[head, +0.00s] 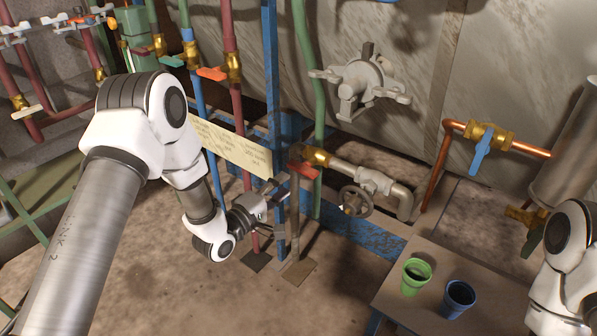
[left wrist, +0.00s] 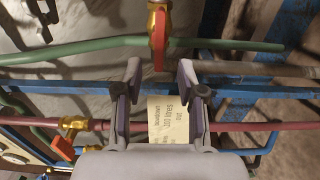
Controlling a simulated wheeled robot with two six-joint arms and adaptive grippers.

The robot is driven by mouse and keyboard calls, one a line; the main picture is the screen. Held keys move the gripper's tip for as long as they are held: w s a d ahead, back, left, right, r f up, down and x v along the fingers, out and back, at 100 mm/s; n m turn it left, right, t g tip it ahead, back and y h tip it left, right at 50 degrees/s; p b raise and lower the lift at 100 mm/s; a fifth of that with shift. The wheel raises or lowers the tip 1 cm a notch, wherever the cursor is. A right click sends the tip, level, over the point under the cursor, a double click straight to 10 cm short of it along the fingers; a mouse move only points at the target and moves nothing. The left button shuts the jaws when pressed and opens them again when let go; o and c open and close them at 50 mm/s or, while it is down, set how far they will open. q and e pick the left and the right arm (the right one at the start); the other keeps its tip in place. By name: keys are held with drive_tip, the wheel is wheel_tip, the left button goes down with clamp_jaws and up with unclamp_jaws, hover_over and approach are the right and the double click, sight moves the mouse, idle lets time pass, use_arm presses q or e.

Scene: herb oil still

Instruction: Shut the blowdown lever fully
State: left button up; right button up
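A red lever (head: 304,170) sits on a brass valve (head: 316,157) on the pipe beside the blue post. I read no label naming it the blowdown lever. My left gripper (head: 280,190) is just left of and below this lever. In the left wrist view my left gripper (left wrist: 160,72) is open, its two fingers apart. There the red lever (left wrist: 159,53) hangs down from the brass valve (left wrist: 158,20), its tip appearing between the fingertips with a gap on each side. I cannot tell the depth left between them. My right gripper is out of view; only part of that arm shows.
A cream sign (head: 232,148) hangs left of the blue post (head: 271,90). A round handwheel (head: 355,201) is right of the red lever. An orange lever (head: 212,73) and a blue lever (head: 480,150) are on other pipes. Green (head: 415,276) and blue (head: 459,298) cups stand on a low table.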

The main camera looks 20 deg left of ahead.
sight(300, 171)
use_arm(q)
drive_tip(key=b+x, duration=0.2)
drive_tip(key=x, duration=0.4)
drive_tip(key=shift+w+d, duration=0.15)
drive_tip(key=shift+w, duration=0.25)
drive_tip(key=shift+w+d, duration=0.15)
drive_tip(key=shift+w, duration=0.3)
drive_tip(key=shift+c, duration=0.2)
clamp_jaws()
